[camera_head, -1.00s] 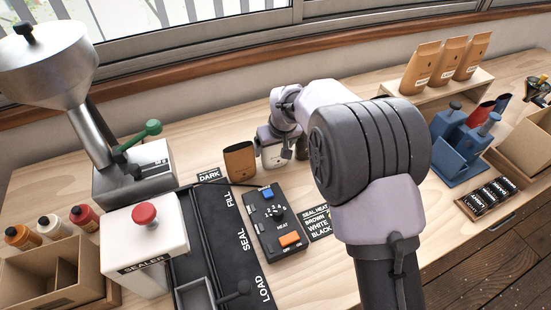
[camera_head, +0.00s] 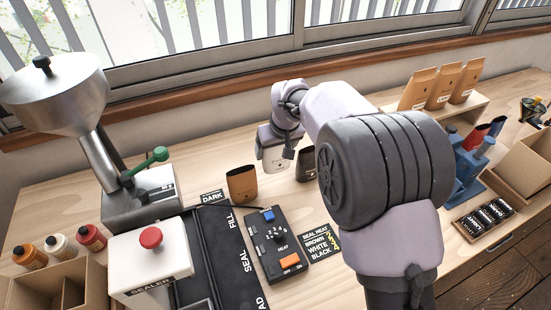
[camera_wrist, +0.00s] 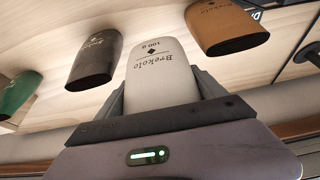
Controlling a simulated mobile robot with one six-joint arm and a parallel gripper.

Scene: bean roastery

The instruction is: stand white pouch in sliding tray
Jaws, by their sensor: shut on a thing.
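The white pouch (camera_wrist: 160,72), printed "Brekolo 100 g", is between the two fingers of my gripper (camera_wrist: 165,95) in the wrist view. My gripper is shut on it. In the head view the white pouch (camera_head: 275,157) shows below my gripper (camera_head: 276,145), behind and right of the brown pouch, and it seems raised off the bench. The sliding tray is mostly out of the head view at the bottom; its black track (camera_head: 222,262), marked SEAL and FILL, runs beside the white sealer (camera_head: 150,258).
A brown pouch (camera_head: 241,184) and a dark pouch (camera_head: 307,160) stand close by. A green pouch (camera_wrist: 18,95) shows in the wrist view. The heat control box (camera_head: 276,245) lies right of the track. The steel hopper (camera_head: 55,90) stands at left. My arm hides the right middle.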

